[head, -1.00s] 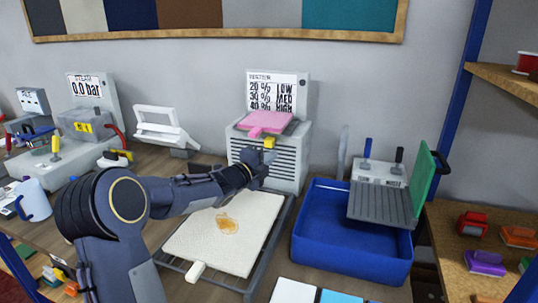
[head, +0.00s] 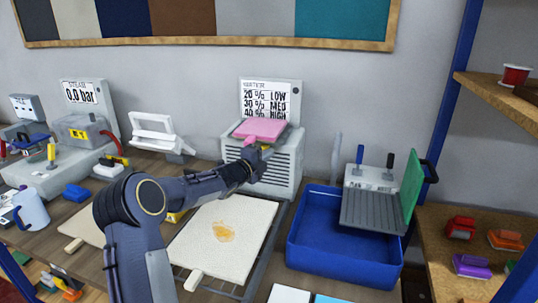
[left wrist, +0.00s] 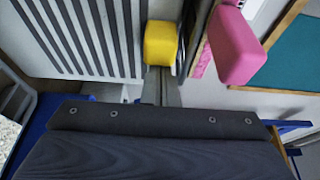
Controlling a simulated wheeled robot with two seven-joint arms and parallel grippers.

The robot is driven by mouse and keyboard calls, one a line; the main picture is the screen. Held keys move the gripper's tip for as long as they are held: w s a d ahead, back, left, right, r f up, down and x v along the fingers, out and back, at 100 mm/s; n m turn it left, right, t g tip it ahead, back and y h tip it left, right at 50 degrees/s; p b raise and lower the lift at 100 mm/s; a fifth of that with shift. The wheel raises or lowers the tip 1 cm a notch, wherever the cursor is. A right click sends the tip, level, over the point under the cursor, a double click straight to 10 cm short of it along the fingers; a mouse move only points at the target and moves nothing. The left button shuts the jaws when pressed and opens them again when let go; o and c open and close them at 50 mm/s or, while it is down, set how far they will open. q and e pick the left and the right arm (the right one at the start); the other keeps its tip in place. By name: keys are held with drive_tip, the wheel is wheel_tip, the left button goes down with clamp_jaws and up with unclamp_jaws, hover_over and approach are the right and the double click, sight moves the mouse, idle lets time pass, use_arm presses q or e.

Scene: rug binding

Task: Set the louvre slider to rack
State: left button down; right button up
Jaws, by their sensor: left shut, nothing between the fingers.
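The louvred grey box (head: 287,165) stands against the wall with dark slats across its front. Its yellow slider knob (left wrist: 160,45) shows clearly in the left wrist view, beside the slats (left wrist: 85,35). In the head view my gripper mostly hides the knob. My left gripper (left wrist: 161,86) is shut and empty, with its fingertips right at the knob's lower edge in the wrist view. I cannot tell whether they touch it. In the head view the left gripper (head: 256,160) is in front of the box's upper part. My right gripper is in neither view.
A pink pad (head: 260,130) lies on top of the box, close to the gripper. A cream rug piece (head: 225,240) lies on a wire rack in front. A blue bin (head: 345,255) and a grey unit with two levers (head: 372,177) stand to the right.

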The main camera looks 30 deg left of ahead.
use_arm(q)
drive_tip(key=shift+a, duration=0.35)
drive_tip(key=s+a+p, duration=0.1)
drive_tip(key=a, duration=0.2)
drive_tip(key=s+a+p, duration=0.1)
drive_tip(key=a, duration=0.3)
drive_tip(key=s+a+p, duration=0.1)
drive_tip(key=a, duration=0.3)
drive_tip(key=shift+a+p, duration=0.25)
drive_tip(key=shift+p, duration=0.15)
